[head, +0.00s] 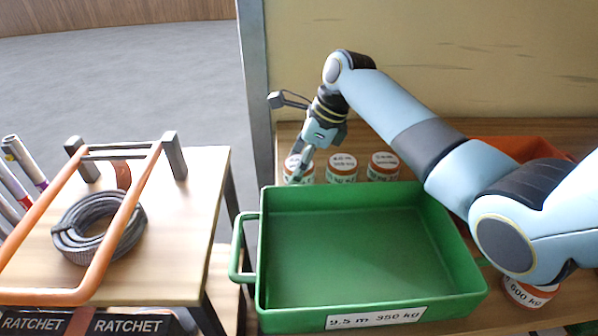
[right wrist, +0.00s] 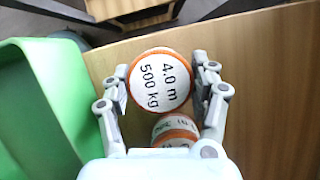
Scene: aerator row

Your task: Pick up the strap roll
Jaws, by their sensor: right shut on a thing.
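My right gripper (head: 301,178) is at the leftmost roll (head: 293,166), behind the green tray. In the right wrist view, my right gripper (right wrist: 167,88) has its fingers on both sides of a strap roll (right wrist: 160,80) labelled 4.0 m 500 kg, and is shut on it. A second roll (right wrist: 175,130) shows partly beneath or beside it, nearer my palm. Whether the held roll is clear of the shelf I cannot tell. My left gripper is not in view.
A green tray (head: 262,240) labelled 9.5 m 350 kg stands in front of the rolls. Other rolls (head: 341,168) (head: 383,166) stand to the right of the gripper. A side table (head: 190,215) at left bears a coiled grey strap (head: 75,225) and an orange-framed rack (head: 130,205).

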